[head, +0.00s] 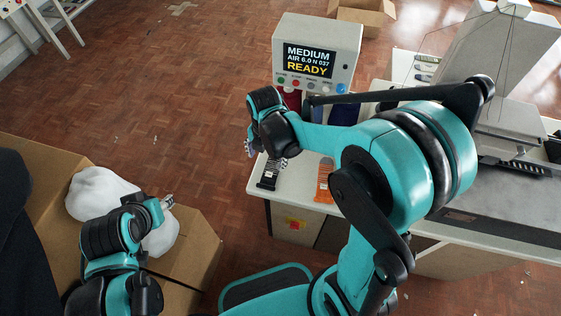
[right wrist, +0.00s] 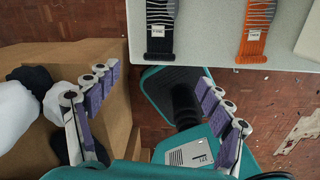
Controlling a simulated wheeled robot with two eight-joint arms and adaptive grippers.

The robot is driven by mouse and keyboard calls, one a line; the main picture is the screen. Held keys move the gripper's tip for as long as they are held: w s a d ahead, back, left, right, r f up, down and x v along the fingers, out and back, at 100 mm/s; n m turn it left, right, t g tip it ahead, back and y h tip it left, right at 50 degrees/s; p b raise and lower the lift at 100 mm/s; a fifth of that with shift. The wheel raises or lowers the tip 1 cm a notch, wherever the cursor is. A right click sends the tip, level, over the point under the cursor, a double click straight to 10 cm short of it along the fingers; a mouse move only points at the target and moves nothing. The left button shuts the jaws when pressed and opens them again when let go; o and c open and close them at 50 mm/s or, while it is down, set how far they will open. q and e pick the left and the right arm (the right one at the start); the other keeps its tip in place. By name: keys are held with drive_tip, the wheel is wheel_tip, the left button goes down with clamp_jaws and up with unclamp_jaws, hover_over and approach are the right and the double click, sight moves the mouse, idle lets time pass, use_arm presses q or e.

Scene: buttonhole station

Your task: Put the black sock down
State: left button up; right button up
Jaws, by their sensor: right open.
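A black sock with grey stripes and a pale label (head: 269,172) lies flat on the table's left end, its cuff by the front edge. It also shows at the top of the right wrist view (right wrist: 160,28). My right gripper (head: 266,157) is open, its fingers wide apart. In the right wrist view nothing is between its fingertips (right wrist: 158,77), and the sock lies beyond them, apart from both. My left gripper (head: 168,201) is at the white bundle in the carton at lower left; its finger opening is not clear.
An orange sock (head: 324,182) lies right of the black one on the white table (head: 298,200). A control box reading READY (head: 316,55) stands behind. The carton (head: 190,250) at left holds white (right wrist: 14,112) and black cloth. A machine (head: 500,70) fills the right.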

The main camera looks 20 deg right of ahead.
drive_tip(key=s+d+r+m+t, duration=0.2)
drive_tip(key=s+r+m, duration=0.3)
drive_tip(key=m, duration=0.8)
drive_tip(key=s+d+r+m+t, duration=0.3)
drive_tip(key=s+r+m+t, duration=0.1)
drive_tip(key=m, duration=1)
drive_tip(key=shift+s+d+r+t, duration=0.25)
drive_tip(key=shift+s+r+t, duration=0.05)
drive_tip(key=shift+s+r, duration=0.65)
